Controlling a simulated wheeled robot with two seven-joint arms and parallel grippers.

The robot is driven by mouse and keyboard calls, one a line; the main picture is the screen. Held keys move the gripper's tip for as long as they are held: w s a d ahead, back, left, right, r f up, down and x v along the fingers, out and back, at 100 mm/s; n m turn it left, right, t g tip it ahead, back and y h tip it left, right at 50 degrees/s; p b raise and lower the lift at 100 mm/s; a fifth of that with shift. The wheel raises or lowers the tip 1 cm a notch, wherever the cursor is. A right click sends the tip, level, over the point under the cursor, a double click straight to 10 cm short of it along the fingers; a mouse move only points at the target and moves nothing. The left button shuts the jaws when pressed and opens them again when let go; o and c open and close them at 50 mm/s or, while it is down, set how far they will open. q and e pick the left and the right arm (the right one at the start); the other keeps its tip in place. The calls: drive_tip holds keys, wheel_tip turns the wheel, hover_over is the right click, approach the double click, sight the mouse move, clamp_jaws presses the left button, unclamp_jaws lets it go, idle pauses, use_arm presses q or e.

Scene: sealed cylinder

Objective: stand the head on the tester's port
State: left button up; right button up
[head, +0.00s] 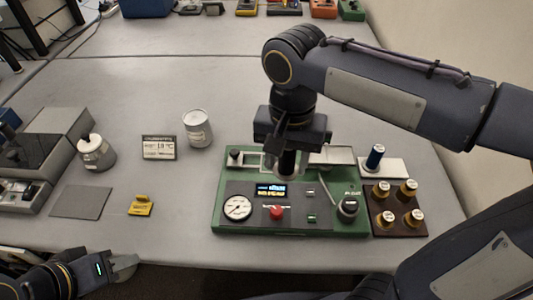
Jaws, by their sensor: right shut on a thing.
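The tester (222,219) is a green-based unit with a dark panel, a round gauge, a lit display and a red knob. A dark round fitting with a pale top (347,206), perhaps the port, stands at its right front beside small lettering. My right gripper (288,150) points down over the back middle of the tester, shut on a small part, perhaps the head. The fingers mostly hide that part, and I cannot tell whether it touches the tester. My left gripper (120,266) is low at the left, away from the tester; its finger opening is unclear.
A white can (198,128), a small display sign (159,147), a lidded jar (95,153) and a yellow piece (141,205) stand left.

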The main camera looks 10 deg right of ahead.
drive_tip(key=w+f, duration=0.2)
drive_tip(key=w, duration=0.1)
drive_tip(key=w+f+p, duration=0.1)
drive_tip(key=w+f, duration=0.2)
drive_tip(key=w, duration=0.1)
drive_tip(key=w+f, duration=0.2)
drive_tip(key=w, duration=0.2)
drive_tip(key=shift+d+f, duration=0.3)
drive_tip(key=shift+f, duration=0.05)
drive_tip(key=f, duration=0.1)
drive_tip(key=w+f, duration=0.1)
drive_tip(key=f, duration=0.1)
drive_tip(key=shift+f, duration=0.65)
drive_tip(key=shift+f, duration=0.15)
drive_tip(key=o, duration=0.6)
drive_tip(key=shift+f, duration=0.1)
drive_tip(key=shift+o, duration=1)
